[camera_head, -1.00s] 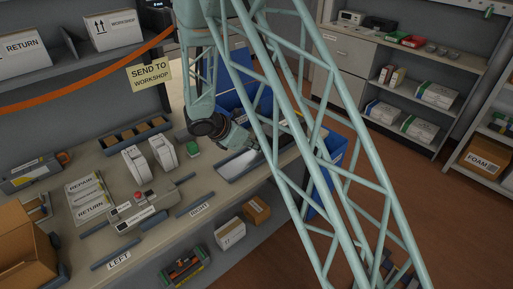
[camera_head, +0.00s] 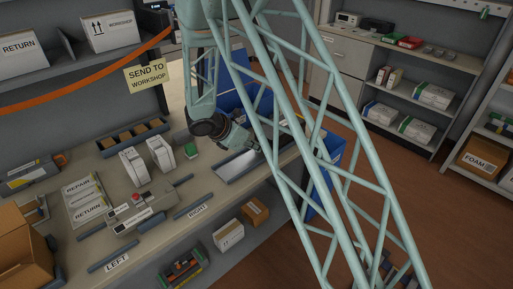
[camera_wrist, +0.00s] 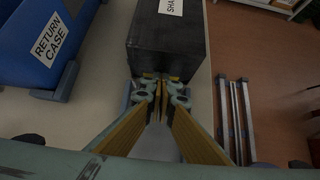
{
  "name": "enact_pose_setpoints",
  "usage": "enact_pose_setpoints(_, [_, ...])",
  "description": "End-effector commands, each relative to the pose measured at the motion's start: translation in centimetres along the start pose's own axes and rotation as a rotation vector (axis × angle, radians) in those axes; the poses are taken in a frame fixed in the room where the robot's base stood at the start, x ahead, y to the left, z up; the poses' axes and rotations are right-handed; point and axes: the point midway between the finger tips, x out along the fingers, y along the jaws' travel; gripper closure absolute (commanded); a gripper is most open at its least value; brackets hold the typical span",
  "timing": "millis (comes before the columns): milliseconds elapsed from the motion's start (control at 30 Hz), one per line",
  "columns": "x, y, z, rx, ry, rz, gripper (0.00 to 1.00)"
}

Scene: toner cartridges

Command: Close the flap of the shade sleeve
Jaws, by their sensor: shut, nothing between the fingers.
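The shade sleeve (camera_wrist: 165,38) is a dark box with a white label partly reading "SHA", at the top of the wrist view. My gripper (camera_wrist: 160,79) has its yellow fingers shut, with the tips at the sleeve's near end. I cannot tell whether they touch it. The flap is not clearly distinguishable; the fingers cover part of that end. A pale surface shows below and between the fingers. In the head view my gripper (camera_head: 254,146) is low over the right end of the bench, and my arm's lattice hides most of the sleeve.
A blue return case (camera_wrist: 40,40) stands left of the sleeve in the wrist view. Metal rails (camera_wrist: 235,120) lie to the right, near the bench edge. In the head view, a grey tray (camera_head: 228,172) lies below my gripper, and white cartridges (camera_head: 160,153) stand to the left.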

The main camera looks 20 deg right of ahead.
Motion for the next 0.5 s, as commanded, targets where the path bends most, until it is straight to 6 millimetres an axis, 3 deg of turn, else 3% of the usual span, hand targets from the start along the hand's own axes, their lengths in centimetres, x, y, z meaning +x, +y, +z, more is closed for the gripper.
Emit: enact_pose_setpoints(500, [-0.76, -0.18, 1.53, 0.004, -0.008, -0.005, 1.0])
